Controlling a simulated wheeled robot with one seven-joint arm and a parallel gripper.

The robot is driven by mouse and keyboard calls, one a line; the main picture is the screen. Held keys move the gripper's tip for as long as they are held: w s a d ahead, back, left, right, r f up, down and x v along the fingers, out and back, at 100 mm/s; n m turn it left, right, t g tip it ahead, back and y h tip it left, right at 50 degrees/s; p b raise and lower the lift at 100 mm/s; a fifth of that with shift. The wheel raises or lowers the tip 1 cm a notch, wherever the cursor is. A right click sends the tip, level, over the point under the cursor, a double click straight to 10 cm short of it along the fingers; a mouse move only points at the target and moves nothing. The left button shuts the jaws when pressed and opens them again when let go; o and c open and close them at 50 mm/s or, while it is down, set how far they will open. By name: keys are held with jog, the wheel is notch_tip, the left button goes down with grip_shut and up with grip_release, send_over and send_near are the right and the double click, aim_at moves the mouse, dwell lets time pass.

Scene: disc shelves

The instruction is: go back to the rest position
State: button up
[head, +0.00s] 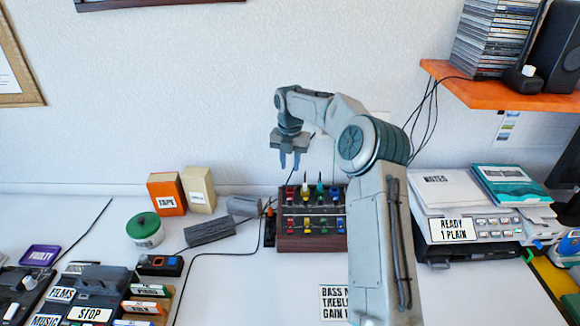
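My gripper (289,160) hangs from my arm in the middle of the head view, fingers pointing down. Its two fingers stand a little apart with nothing visible between them, so it looks open and empty. It is in the air in front of the pale wall, above and to the left of a dark red rack (312,243) holding rows of coloured pieces. My arm covers the rack's right side and part of the desk.
On the white desk (225,290) stand an orange TAPE box (166,195), a cream box (199,190), a green-lidded tub (145,230) and grey blocks (209,231). A printer-like machine (470,228) is at right, below an orange shelf (500,92) with stacked discs (490,38).

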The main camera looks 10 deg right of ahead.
jog(key=s+a+r+m+h, duration=0.1)
jog(key=s+r+m, duration=0.35)
jog(key=s, duration=0.25)
jog(key=s+a+r+m+t, duration=0.1)
jog(key=s+r+m, duration=0.2)
jog(key=s+m, duration=0.25)
jog(key=s+a+r+m+h, duration=0.1)
jog(key=s+r+m, duration=0.25)
jog(key=s, duration=0.35)
jog(key=s+d+f+m+t+y, duration=0.1)
jog(key=s+m, duration=0.7)
jog(key=s, duration=0.3)
jog(key=s+d+f+m+t+y, duration=0.1)
jog(key=s+f+m, duration=0.1)
jog(key=s+m, duration=0.7)
jog(key=shift+s, duration=0.9)
jog(key=shift+s+d, duration=0.1)
